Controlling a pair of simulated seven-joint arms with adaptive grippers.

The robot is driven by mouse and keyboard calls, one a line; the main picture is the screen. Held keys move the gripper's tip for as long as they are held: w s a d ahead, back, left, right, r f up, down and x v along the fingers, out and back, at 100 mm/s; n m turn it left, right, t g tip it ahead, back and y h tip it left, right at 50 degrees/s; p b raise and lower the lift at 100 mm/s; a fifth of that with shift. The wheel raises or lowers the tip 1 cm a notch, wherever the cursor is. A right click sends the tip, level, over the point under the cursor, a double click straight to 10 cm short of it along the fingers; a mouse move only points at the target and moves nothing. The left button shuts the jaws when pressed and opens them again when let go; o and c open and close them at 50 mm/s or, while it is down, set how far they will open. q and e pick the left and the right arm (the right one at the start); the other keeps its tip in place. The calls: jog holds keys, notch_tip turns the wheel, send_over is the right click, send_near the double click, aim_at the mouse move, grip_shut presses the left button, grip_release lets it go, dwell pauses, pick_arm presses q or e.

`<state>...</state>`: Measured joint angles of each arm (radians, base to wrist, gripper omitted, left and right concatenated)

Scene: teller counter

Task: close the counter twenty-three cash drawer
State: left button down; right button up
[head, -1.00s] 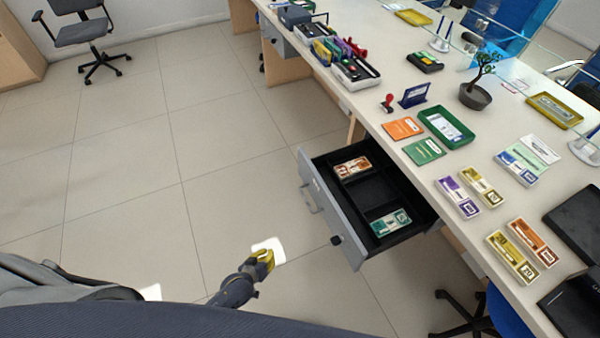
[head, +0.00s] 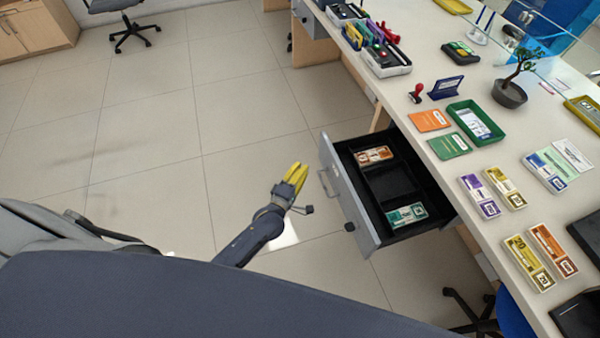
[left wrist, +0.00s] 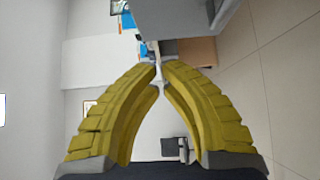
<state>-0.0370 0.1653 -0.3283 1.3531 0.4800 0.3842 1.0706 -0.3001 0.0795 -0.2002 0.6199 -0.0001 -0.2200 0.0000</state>
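The cash drawer (head: 345,195) stands pulled out under the counter, its grey front facing left, with a bar handle (head: 323,183) and a dark knob low on the front. Its black inside holds an orange-brown note bundle (head: 374,155) and a teal one (head: 407,215). No counter number is readable. My left gripper (head: 298,170) with yellow fingers is just left of the drawer front, apart from the handle. In the left wrist view its fingertips (left wrist: 160,68) come almost together with nothing between them. My right gripper is not in view.
The counter top (head: 455,180) carries a green tray (head: 475,122), a potted plant (head: 510,92), a red stamp (head: 416,92) and several note bundles. A blue chair (head: 513,318) stands below right. The tiled floor left of the drawer is clear.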

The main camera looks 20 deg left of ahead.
pick_arm(q)
send_near(324, 146)
jog(key=w+a, duration=0.2)
jog(key=w, duration=0.1)
jog(key=shift+w+d, duration=1.3)
jog(key=shift+d, duration=0.15)
